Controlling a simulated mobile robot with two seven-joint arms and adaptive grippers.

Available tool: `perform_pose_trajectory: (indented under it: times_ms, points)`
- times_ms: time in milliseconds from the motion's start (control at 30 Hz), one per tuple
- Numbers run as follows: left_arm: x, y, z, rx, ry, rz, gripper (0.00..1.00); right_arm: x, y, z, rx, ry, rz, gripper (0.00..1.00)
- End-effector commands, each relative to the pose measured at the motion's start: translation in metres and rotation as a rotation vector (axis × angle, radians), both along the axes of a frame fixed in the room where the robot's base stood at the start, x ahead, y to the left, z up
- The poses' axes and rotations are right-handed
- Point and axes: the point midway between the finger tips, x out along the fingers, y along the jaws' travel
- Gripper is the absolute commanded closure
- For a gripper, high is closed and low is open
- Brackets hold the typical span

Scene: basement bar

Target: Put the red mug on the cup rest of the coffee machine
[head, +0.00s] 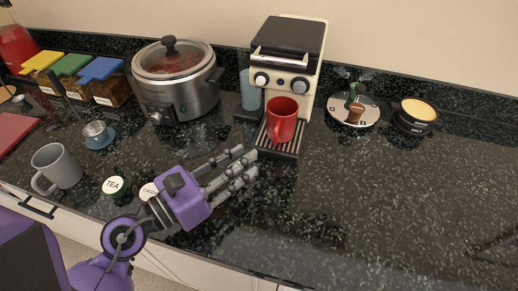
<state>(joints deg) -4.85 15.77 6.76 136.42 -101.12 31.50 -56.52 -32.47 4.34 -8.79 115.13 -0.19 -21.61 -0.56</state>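The red mug (282,119) stands upright on the slatted cup rest (279,150) of the coffee machine (286,60), below its two round dials. The machine is cream with a dark top and stands against the back wall. My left gripper (248,162) has purple housing and grey fingers. Its fingers are spread and empty, in front of the cup rest and to the left of it, apart from the mug. My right gripper is not in view.
A slow cooker (175,80) stands left of the machine. A grey mug (56,168), a tea jar (114,188) and a small cup on a blue saucer (100,141) are at left. A round tray (339,112) and a salt pot (414,118) are at right. The right counter is clear.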

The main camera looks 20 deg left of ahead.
Motion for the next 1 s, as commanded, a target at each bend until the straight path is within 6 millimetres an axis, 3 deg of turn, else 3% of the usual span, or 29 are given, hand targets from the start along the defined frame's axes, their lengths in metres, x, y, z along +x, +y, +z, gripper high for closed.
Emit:
perform_pose_trajectory:
  times_ms: [100,300,1000]
  points:
    - [-0.019,0.012,-0.005,0.002,0.006,0.000,0.73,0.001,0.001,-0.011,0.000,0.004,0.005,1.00]
    - [-0.033,0.021,-0.001,0.001,0.002,0.000,0.73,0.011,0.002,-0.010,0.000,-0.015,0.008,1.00]
    - [-0.035,0.022,0.001,-0.001,-0.001,0.000,0.73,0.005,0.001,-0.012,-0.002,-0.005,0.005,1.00]
